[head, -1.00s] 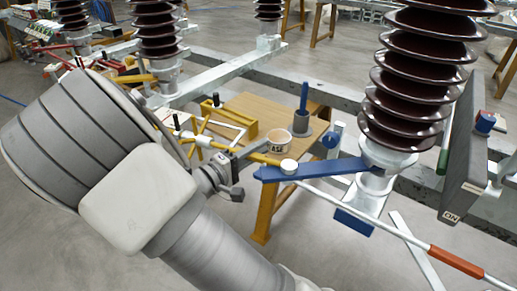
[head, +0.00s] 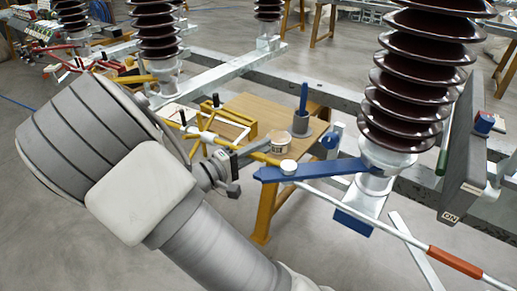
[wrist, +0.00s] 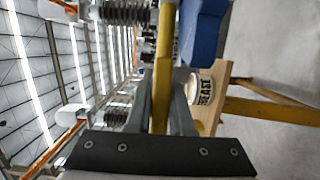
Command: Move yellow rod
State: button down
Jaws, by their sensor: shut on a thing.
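The yellow rod (head: 262,157) runs from the upper left toward the white round cap (head: 288,167) on the blue bar (head: 315,171). Whether its end touches the cap or bar is unclear. My gripper (wrist: 162,95) is shut on the rod in the wrist view, where the rod (wrist: 163,75) passes lengthwise between the two grey fingers. In the head view, my gripper (head: 250,149) crosses the rod just left of the blue bar. My wrist hides part of the scene there.
A tall brown ribbed insulator (head: 418,75) stands right of the blue bar. A wooden table (head: 255,105) behind holds a labelled tub (head: 280,143), a grey cup (head: 301,125) and a yellow frame (head: 235,117). A grey panel (head: 466,150) stands at far right.

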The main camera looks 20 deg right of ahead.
jog(key=shift+w+d+m+g+h, duration=0.2)
jog(key=shift+d+m+g, duration=0.15)
jog(key=shift+g, duration=0.25)
jog(key=shift+w+d+m+g+h, duration=0.1)
jog(key=shift+d+m+g+h, duration=0.15)
jog(key=shift+m+g, duration=0.3)
jog(key=shift+s, duration=0.1)
jog(key=c, duration=0.8)
grip_release()
jog(key=p+v, duration=0.3)
jog(key=v, duration=1.4)
jog(key=shift+a, duration=0.2)
jog(key=shift+s+r, duration=0.1)
jog(key=shift+r, duration=0.05)
